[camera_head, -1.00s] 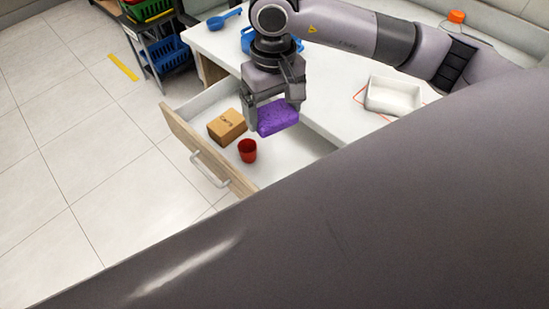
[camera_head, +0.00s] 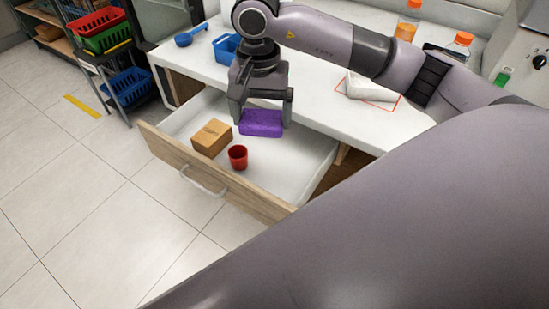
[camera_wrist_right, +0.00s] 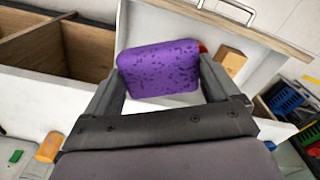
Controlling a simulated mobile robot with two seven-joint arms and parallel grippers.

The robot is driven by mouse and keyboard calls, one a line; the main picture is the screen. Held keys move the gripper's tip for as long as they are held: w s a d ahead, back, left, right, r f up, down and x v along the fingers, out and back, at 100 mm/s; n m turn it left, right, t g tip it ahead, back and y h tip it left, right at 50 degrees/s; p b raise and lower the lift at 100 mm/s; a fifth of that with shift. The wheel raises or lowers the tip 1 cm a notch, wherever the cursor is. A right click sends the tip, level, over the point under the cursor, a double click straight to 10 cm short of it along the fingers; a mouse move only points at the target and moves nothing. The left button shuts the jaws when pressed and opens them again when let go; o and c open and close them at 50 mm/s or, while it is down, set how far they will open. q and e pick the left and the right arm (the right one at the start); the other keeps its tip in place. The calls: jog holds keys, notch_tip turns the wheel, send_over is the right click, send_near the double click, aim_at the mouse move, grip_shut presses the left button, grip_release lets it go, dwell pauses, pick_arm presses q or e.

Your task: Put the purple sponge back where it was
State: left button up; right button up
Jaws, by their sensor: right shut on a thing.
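The purple sponge (camera_head: 261,123) is between the fingers of my right gripper (camera_head: 262,112), over the open drawer (camera_head: 290,165). In the right wrist view the sponge (camera_wrist_right: 158,68) sits between the two fingertips (camera_wrist_right: 160,80) of my right gripper, which is shut on it. I cannot tell how far the sponge is above the drawer floor. My left gripper is not in view.
In the drawer are a cardboard box (camera_head: 211,138) and a red cup (camera_head: 238,157), left of and in front of the sponge. The drawer's right part is bare. On the white counter (camera_head: 330,112) are a blue container (camera_head: 226,47), a blue scoop (camera_head: 190,36) and a white tray (camera_head: 369,86).

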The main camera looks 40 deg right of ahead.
aim_at(275, 181)
jog(key=w+d+f+m+b, duration=0.3)
jog(key=d+f+m+b, duration=0.3)
jog(key=m+b, duration=0.6)
jog(key=f, duration=0.7)
jog(key=f+m, duration=0.1)
jog(key=f, duration=0.5)
jog(key=f+m, duration=0.1)
jog(key=f, duration=0.6)
jog(key=shift+w+a+f, duration=0.1)
jog(key=shift+a+f, duration=0.2)
jog(key=shift+f, duration=0.05)
jog(key=shift+r, duration=0.1)
jog(key=o, duration=0.6)
jog(key=shift+f, duration=0.2)
jog(key=shift+o, duration=0.7)
